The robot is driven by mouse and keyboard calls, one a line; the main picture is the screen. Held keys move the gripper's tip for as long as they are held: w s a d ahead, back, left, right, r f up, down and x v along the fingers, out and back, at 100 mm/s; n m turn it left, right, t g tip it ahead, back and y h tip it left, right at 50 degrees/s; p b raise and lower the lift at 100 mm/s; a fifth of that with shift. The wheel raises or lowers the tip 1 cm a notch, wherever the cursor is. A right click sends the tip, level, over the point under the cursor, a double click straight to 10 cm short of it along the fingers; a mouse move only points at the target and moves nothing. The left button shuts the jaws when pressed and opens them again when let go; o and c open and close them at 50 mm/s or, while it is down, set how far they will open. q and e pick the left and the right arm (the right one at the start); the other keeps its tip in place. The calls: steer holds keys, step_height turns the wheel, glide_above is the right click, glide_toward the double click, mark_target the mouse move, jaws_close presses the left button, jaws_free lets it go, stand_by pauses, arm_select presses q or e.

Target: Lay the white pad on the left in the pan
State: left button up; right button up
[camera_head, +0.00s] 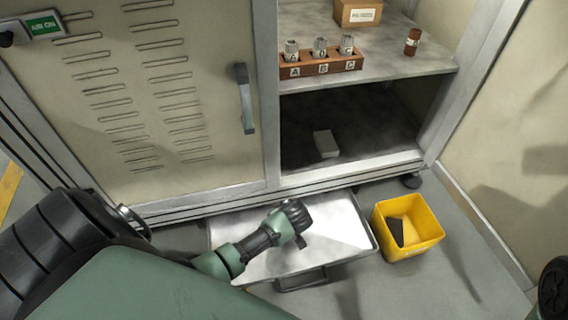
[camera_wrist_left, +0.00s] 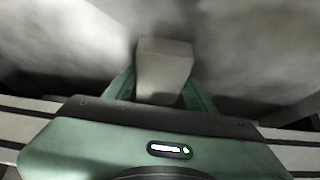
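The white pad (camera_head: 325,143) lies on the floor of the cabinet's lower compartment, left of its middle. In the left wrist view the pad (camera_wrist_left: 165,65) shows ahead, framed by the two green fingers. The pan (camera_head: 345,222), a shallow bright metal tray, sits on the floor in front of the cabinet and looks empty where visible. My arm hides part of the pan. My right gripper is out of view.
A yellow bin (camera_head: 408,228) with dark and tan pieces stands right of the pan. The upper shelf holds a rack (camera_head: 322,65) marked A, B, C, a brown bottle (camera_head: 412,42) and a box (camera_head: 357,13). The closed door (camera_head: 165,110) stands left of the open compartment.

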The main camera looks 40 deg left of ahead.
arm_select(q)
steer(key=o, duration=0.4)
steer(key=shift+o, duration=0.2)
steer(key=shift+r, duration=0.1)
